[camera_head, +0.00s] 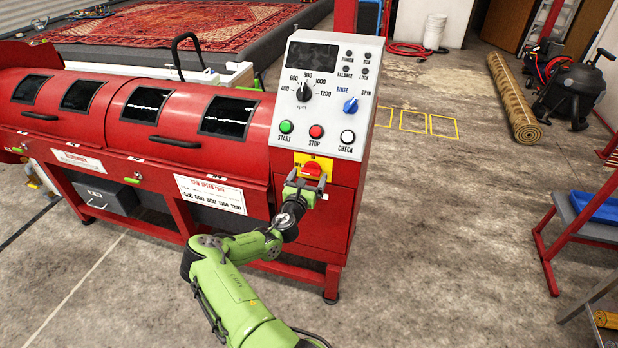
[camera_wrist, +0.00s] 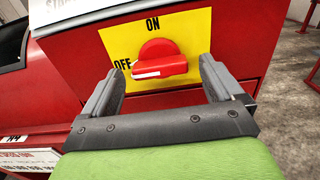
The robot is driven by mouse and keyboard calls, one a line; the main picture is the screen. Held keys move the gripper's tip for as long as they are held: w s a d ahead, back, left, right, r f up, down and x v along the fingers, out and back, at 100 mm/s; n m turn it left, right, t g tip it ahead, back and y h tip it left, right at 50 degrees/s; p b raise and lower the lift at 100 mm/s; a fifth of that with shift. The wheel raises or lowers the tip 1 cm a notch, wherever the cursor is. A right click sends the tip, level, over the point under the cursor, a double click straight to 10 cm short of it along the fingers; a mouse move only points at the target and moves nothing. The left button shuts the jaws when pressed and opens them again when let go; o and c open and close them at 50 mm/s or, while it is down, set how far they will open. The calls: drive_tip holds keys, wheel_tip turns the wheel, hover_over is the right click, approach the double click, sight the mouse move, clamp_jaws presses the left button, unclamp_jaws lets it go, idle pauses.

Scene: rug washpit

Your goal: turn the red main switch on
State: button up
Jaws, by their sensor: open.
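The red main switch (camera_wrist: 160,62) sits on a yellow plate (camera_wrist: 195,32) marked ON at the top and OFF at the left. Its handle lies roughly level, with the white mark pointing left at OFF. In the head view the switch (camera_head: 313,170) is on the front of the red machine, below the control panel. My gripper (camera_wrist: 158,85) is open, with one finger on each side of the switch handle. I see a gap between the handle and each finger; I cannot tell how deep the fingers reach. In the head view my gripper (camera_head: 304,186) is right at the switch.
The red machine's body (camera_head: 150,115) extends left. A rolled rug (camera_head: 515,103) and a black vacuum (camera_head: 575,88) lie far right. The floor (camera_head: 440,200) right of the machine is clear.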

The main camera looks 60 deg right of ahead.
drive_tip(key=shift+w+d, duration=0.1)
drive_tip(key=shift+d, duration=0.6)
drive_tip(key=c, duration=1)
drive_tip(key=shift+c, duration=0.2)
drive_tip(key=shift+m, duration=0.3)
drive_tip(key=m+b, duration=0.1)
drive_tip(key=m, duration=0.2)
drive_tip(key=shift+f+m, duration=0.1)
drive_tip(key=shift+m, duration=0.3)
drive_tip(key=m+b, duration=0.2)
drive_tip(key=m, duration=0.2)
drive_tip(key=shift+b, duration=0.3)
drive_tip(key=m+b, duration=0.3)
drive_tip(key=m, duration=0.2)
drive_tip(key=shift+f, duration=0.1)
drive_tip(key=m+b, duration=0.3)
drive_tip(key=m, duration=0.1)
drive_tip(key=shift+m, duration=0.4)
